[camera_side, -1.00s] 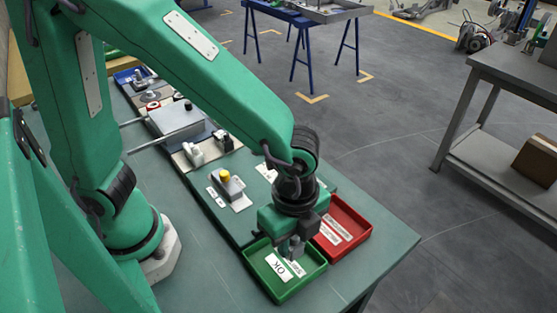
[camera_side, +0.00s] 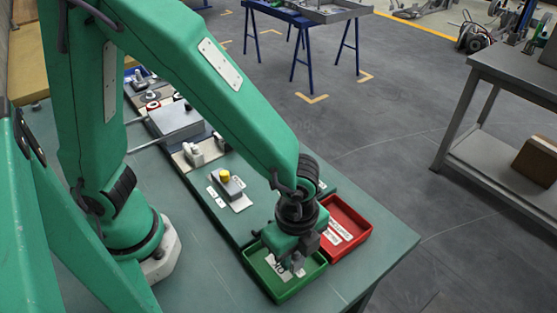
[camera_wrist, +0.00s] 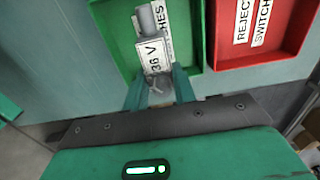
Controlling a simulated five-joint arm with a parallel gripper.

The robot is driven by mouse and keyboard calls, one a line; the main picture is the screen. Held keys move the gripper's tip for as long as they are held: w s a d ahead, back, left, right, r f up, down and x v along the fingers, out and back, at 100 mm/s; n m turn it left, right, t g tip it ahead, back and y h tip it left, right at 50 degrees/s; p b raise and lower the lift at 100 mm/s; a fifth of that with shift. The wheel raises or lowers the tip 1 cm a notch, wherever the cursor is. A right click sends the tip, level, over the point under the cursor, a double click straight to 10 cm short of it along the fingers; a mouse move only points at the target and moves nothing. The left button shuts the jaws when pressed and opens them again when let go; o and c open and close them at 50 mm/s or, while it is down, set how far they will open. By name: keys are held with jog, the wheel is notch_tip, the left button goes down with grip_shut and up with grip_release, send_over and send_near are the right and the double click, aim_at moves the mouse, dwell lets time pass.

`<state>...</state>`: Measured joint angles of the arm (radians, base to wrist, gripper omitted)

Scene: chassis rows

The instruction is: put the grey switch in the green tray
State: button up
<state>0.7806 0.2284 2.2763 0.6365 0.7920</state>
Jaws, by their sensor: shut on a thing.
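The grey switch (camera_wrist: 147,22), with a white "36 V" label on it, is between the fingers of my gripper (camera_wrist: 160,88) in the wrist view. My gripper (camera_side: 296,265) is shut on it and points down over the inside of the green tray (camera_side: 287,298). The green tray, with white labels on its floor, also shows in the wrist view (camera_wrist: 111,30). The switch is low, at or just above the tray floor; I cannot tell whether it touches. In the side view my gripper hides most of the switch.
A red tray (camera_side: 357,220) labelled for reject switches stands directly beside the green one. A switch with a yellow button (camera_side: 225,176) sits on a plate behind it. A grey box (camera_side: 178,120) and other parts stand farther back. The table's near left is clear.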

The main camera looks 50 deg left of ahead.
aim_at(293, 263)
jog(key=shift+f, duration=1.75)
jog(key=shift+f, duration=0.2)
jog(key=o, duration=1)
jog(key=shift+r, duration=0.1)
jog(key=shift+r, duration=6.1)
jog(key=shift+a, duration=0.1)
